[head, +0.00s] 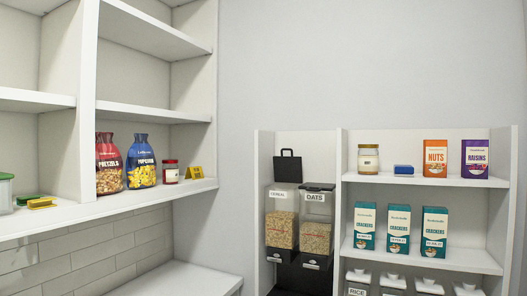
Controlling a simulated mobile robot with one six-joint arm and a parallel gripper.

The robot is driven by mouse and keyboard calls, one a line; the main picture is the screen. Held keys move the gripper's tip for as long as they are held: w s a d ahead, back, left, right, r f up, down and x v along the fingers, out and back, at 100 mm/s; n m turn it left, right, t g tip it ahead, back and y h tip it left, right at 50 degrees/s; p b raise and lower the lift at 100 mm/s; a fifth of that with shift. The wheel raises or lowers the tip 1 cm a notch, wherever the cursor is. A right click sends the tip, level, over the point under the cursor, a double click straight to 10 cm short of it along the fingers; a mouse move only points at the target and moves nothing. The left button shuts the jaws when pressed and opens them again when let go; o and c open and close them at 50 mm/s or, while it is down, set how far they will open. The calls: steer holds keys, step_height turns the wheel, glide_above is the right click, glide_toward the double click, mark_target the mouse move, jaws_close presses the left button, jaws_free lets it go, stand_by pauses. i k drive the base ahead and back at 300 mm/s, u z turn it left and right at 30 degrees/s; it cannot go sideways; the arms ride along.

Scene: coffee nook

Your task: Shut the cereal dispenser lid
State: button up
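The cereal dispenser (282,217) is a clear bin labelled CEREAL, partly filled, in the left bay of the shelf unit at the lower right of the head view. Its black lid (287,169) stands upright above the bin, so it is open. An oats dispenser (317,218) stands right beside it on the right, with its black lid lying flat and closed. My gripper is not in view.
A white divider (340,190) stands close to the right of the dispensers. Shelves there hold a nut jar (368,159), a blue item (403,169) and several boxes. Wall shelves at left hold a pretzels bag (109,165) and popcorn bag (141,163).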

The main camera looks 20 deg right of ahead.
mark_target(288, 170)
steer(key=u, duration=0.75)
steer(key=i, duration=0.75)
steer(key=u, duration=0.05)
steer(key=k, duration=0.6)
steer(key=z, duration=0.15)
steer(key=i, duration=0.35)
steer(key=u, duration=0.05)
